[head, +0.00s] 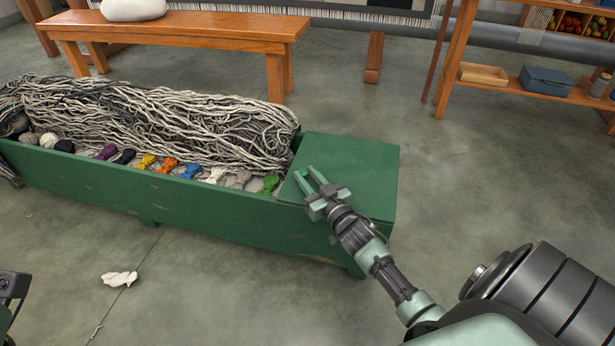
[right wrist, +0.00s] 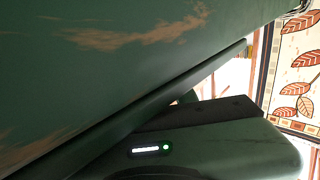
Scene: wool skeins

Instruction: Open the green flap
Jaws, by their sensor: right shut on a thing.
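The green flap (head: 358,168) is the flat square panel on the right end of the long green trough (head: 230,218). It looks level and closed in the head view. My right gripper (head: 311,176) reaches in from the lower right, with its fingers at the flap's left side. It is shut on the flap, though the exact contact is hard to see. In the right wrist view, a worn green surface (right wrist: 110,75) fills the upper left, right beside my dark gripper part with a small light.
Grey and black wool skeins (head: 190,125) fill the trough, with small coloured bundles along its front. A wooden bench (head: 180,28) stands behind, and shelves (head: 525,90) stand at the back right.

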